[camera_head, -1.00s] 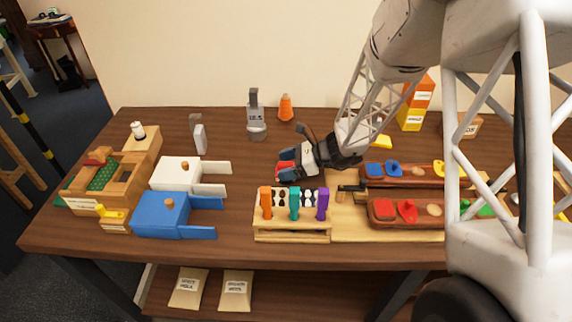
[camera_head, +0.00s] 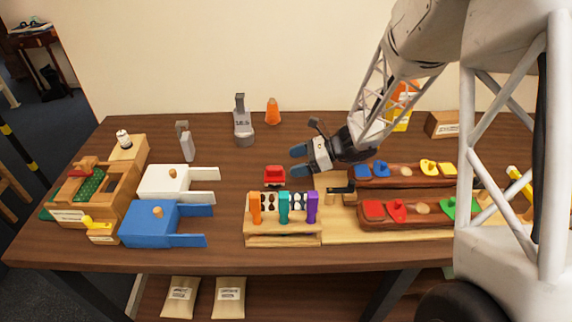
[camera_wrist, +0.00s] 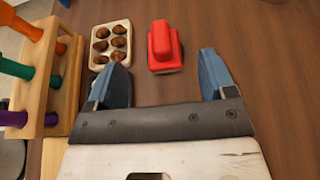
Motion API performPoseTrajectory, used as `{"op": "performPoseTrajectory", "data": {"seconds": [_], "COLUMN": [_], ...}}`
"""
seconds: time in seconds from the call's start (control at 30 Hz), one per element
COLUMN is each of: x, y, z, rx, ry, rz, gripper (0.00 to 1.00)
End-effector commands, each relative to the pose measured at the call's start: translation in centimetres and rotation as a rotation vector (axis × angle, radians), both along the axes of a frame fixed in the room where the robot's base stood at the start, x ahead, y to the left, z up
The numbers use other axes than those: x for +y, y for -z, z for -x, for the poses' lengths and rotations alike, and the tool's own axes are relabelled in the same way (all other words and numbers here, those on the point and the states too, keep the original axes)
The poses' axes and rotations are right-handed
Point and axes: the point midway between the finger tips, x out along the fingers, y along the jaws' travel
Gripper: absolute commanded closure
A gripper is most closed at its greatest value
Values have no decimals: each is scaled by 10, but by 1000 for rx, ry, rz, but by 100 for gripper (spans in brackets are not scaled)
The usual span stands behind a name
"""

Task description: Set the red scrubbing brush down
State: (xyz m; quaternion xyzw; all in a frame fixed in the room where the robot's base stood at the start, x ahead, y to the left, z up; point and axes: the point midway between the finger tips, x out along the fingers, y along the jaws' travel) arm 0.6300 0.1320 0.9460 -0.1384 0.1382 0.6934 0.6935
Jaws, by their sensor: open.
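The red scrubbing brush (camera_head: 275,175) rests on the wooden table (camera_head: 235,172), behind the rack with coloured handles. In the wrist view the brush (camera_wrist: 163,47) lies upright on the wood, red handle up, ahead of and between my fingertips. My gripper (camera_head: 298,161) is open and empty, just to the right of the brush and apart from it. In the wrist view both blue fingers (camera_wrist: 166,78) stand wide apart with bare table between them.
The rack (camera_head: 283,240) stands in front of the brush, with a tray of brown round things (camera_wrist: 110,44) close by. Blue (camera_head: 160,227) and white (camera_head: 165,184) boxes are at left. Long brown trays (camera_head: 408,172) lie at right.

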Motion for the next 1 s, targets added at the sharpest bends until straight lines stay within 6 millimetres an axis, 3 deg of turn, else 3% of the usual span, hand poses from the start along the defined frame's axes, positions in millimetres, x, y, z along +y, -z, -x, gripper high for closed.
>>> {"op": "performPoseTrajectory", "data": {"seconds": [0.4,1.0], "x": [-39,-43], "y": [-16,-18], "z": [0,0], "rx": [1,0], "ry": [0,0], "rz": [0,0], "gripper": [23,23]}}
